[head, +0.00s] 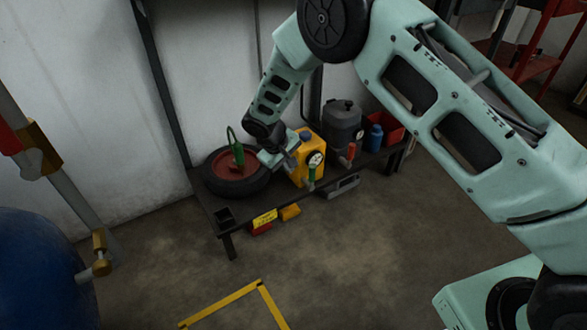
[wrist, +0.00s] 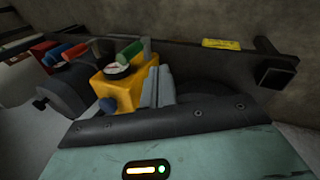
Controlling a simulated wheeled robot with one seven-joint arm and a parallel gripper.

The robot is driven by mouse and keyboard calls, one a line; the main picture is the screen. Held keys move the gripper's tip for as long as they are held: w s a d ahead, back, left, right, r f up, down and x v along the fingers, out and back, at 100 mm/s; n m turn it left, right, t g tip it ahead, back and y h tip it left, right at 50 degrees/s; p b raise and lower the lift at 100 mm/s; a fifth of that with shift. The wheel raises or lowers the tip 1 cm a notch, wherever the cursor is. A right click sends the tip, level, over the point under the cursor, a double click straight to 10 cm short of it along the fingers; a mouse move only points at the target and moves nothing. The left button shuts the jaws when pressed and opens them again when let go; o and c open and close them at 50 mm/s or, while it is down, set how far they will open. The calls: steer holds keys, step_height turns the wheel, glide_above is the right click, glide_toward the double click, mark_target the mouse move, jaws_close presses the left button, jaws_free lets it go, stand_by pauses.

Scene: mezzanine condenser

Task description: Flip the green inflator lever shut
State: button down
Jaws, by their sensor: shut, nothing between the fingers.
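The yellow inflator (head: 299,171) stands on the low bench with a round white gauge (head: 315,159) on its face. Its green lever (head: 312,174) sticks out at the front, just below the gauge. In the wrist view the inflator (wrist: 124,92) is left of my fingers, with the green lever (wrist: 131,52) beyond the gauge. My gripper (head: 291,150) is shut and empty, at the inflator's left side; its fingers (wrist: 160,76) also show in the wrist view. They look apart from the lever; whether they touch the yellow body I cannot tell.
A tyre with a red hub (head: 228,165) and a green looped piece lies left of the inflator. A grey canister (head: 342,122) with a red lever (head: 350,153), a blue bottle (head: 374,138) and a red bin (head: 388,125) stand to the right. The floor in front is mostly clear.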

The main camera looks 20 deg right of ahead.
mark_target(309, 181)
steer(key=w+d+f+b, duration=0.3)
steer(key=d+f+b, duration=0.2)
steer(key=d+f, duration=0.1)
steer(key=shift+w+f, duration=0.2)
steer(key=shift+f, duration=0.7)
steer(key=shift+d+r, duration=0.1)
steer(key=shift+d, duration=0.05)
steer(key=shift+w+d+r+y+p, duration=0.1)
steer(key=shift+d+y+p, duration=0.25)
steer(key=shift+p, duration=0.35)
